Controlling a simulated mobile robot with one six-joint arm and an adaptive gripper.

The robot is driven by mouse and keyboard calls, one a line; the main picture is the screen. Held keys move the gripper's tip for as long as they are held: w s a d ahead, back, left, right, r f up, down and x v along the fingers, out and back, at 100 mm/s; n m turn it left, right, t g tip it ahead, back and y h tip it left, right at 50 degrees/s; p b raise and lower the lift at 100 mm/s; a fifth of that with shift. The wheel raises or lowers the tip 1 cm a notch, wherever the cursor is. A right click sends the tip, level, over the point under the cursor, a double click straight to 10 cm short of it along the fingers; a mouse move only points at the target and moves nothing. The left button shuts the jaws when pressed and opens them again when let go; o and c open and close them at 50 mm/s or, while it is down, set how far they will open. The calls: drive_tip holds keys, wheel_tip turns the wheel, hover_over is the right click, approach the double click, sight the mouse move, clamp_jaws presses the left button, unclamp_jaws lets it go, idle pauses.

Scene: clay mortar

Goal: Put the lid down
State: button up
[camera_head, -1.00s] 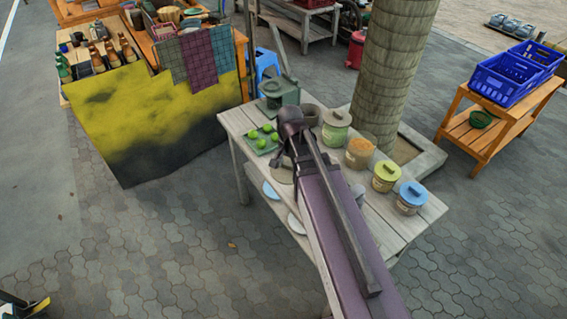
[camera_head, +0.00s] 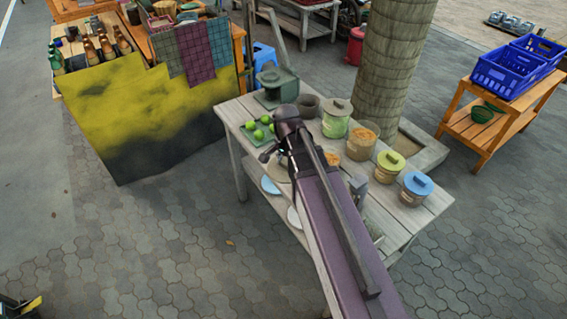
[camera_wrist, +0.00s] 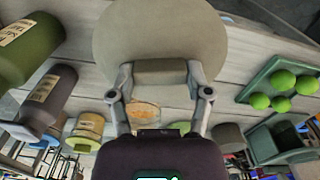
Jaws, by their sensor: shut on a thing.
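My gripper (camera_wrist: 160,85) is shut on the lid's raised handle. The lid (camera_wrist: 160,30) is a flat, round, grey-beige disc at the top of the wrist view. In the head view my arm hides most of my gripper (camera_head: 284,160), and a small part of the lid (camera_head: 281,172) shows beside it, over the left part of the wooden table (camera_head: 405,222). I cannot tell whether the lid touches the table. An uncovered jar with orange contents (camera_head: 360,143) stands right of my arm.
A green jar (camera_head: 336,122), a yellow-lidded jar (camera_head: 388,169) and a blue-lidded jar (camera_head: 415,189) stand along the table's far side. A dark pot (camera_head: 308,106) and a green tray with limes (camera_head: 259,131) are at the back. An orange patch (camera_head: 332,157) lies beside my arm.

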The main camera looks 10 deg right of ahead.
drive_tip(key=f+m+b, duration=0.2)
drive_tip(key=f, duration=0.1)
drive_tip(key=w+f+m+b, duration=0.1)
drive_tip(key=f+b, duration=0.1)
drive_tip(key=shift+a+f, duration=0.1)
drive_tip(key=shift+a, duration=0.1)
drive_tip(key=w+d, duration=0.1)
drive_tip(key=w, duration=0.4)
drive_tip(key=w+d+f+b, duration=0.1)
drive_tip(key=w, duration=0.4)
drive_tip(key=w+d, duration=0.1)
drive_tip(key=w, duration=0.4)
drive_tip(key=shift+w+f, duration=0.2)
drive_tip(key=shift+w, duration=0.15)
drive_tip(key=shift+f+b, duration=1.75)
drive_tip(key=shift+b, duration=0.2)
